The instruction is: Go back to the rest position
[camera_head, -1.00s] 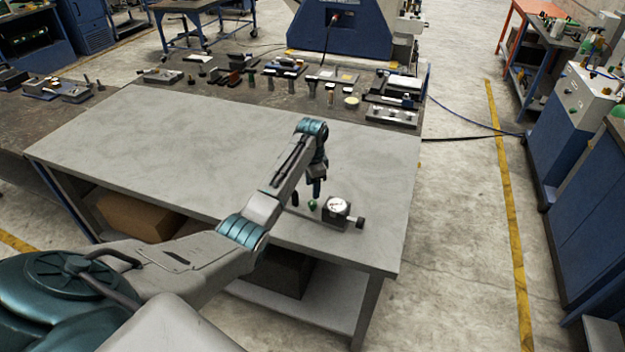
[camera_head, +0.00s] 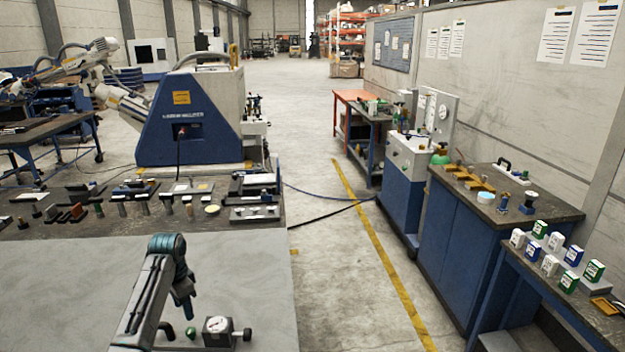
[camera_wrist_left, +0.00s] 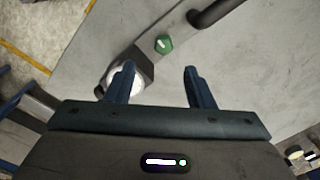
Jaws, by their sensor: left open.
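My left arm reaches over the grey table (camera_head: 70,285) in the head view, with its left gripper (camera_head: 188,307) pointing down. In the left wrist view the left gripper (camera_wrist_left: 158,82) is open, with its two blue fingers apart and nothing between them. A dial gauge device (camera_head: 217,328) with a white round face stands on the table just right of the gripper. It also shows in the left wrist view (camera_wrist_left: 124,78), partly behind one finger. A green knob (camera_head: 191,332) sits beside the dial and shows beyond the fingers in the wrist view (camera_wrist_left: 164,44). My right gripper is not in view.
Small tools and blocks (camera_head: 130,200) line the dark bench behind the table. A blue machine (camera_head: 190,120) stands farther back. A blue cabinet (camera_head: 470,230) and a shelf with small boxes (camera_head: 560,260) stand at right. The floor (camera_head: 335,280) between is open.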

